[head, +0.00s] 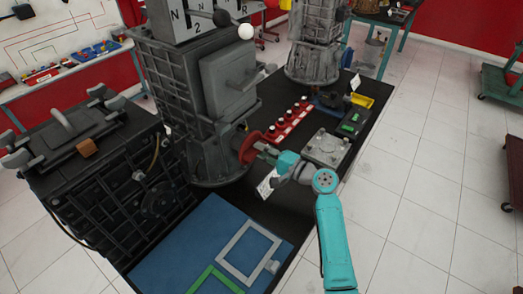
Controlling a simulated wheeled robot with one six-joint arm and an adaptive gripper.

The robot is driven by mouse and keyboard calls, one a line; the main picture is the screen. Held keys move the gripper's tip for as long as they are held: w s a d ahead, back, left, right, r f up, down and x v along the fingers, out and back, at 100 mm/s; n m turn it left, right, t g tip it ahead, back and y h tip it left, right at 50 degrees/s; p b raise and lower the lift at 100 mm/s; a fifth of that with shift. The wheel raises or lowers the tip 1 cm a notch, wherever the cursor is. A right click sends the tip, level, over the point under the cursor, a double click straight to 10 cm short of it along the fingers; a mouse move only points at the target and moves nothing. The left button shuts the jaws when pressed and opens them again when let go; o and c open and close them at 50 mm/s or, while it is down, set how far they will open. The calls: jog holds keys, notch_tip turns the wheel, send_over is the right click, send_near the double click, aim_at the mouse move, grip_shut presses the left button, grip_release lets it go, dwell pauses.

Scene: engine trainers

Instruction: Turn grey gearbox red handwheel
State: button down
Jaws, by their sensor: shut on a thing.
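The grey gearbox (215,85) stands upright on the dark bench. Its red handwheel (247,148) sits low on its right side, facing my arm. My gripper (262,150) is at the handwheel and shut on its rim at the right side. The fingers are small and partly hidden against the wheel.
A blue mat (185,252) with grey and green frames lies at the bench front. A red strip with several knobs (289,119), a grey plate (326,147) and a second gearbox (314,55) are behind. A dark engine block (110,160) stands left.

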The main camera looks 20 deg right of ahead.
jog(key=shift+m, duration=0.6)
jog(key=shift+f, duration=0.1)
jog(key=c, duration=1.1)
grip_release()
jog(key=v, duration=1.2)
